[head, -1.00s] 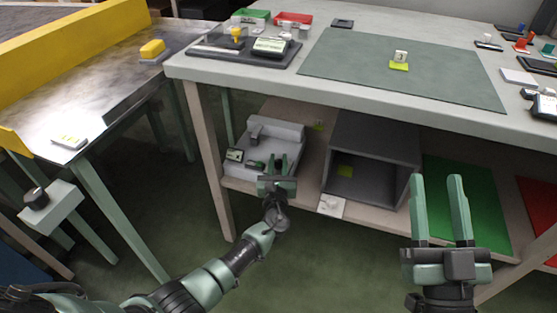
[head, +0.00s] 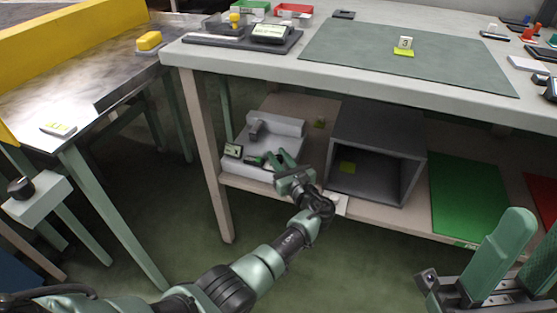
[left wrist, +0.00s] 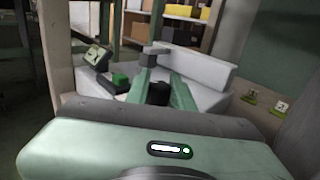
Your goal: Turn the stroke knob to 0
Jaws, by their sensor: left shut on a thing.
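A light grey machine (head: 285,125) stands on the lower shelf, with a small display (head: 233,151), a dark upright part (head: 257,130) and a green part beside the display. My left gripper (head: 280,159) is at the machine's front right. In the left wrist view its fingers close on a small dark knob (left wrist: 158,93), partly hidden between them. I take this for the stroke knob, but its label and setting cannot be read. The display also shows in the left wrist view (left wrist: 95,56); its text is too small to read. My right gripper (head: 530,235) is open and empty at the lower right.
A grey open box (head: 376,125) stands right of the machine, close to my left arm. A table leg (head: 205,150) rises at the left. The worktop (head: 240,62) overhangs the shelf. Another black knob (head: 21,187) sits on a white box at far left.

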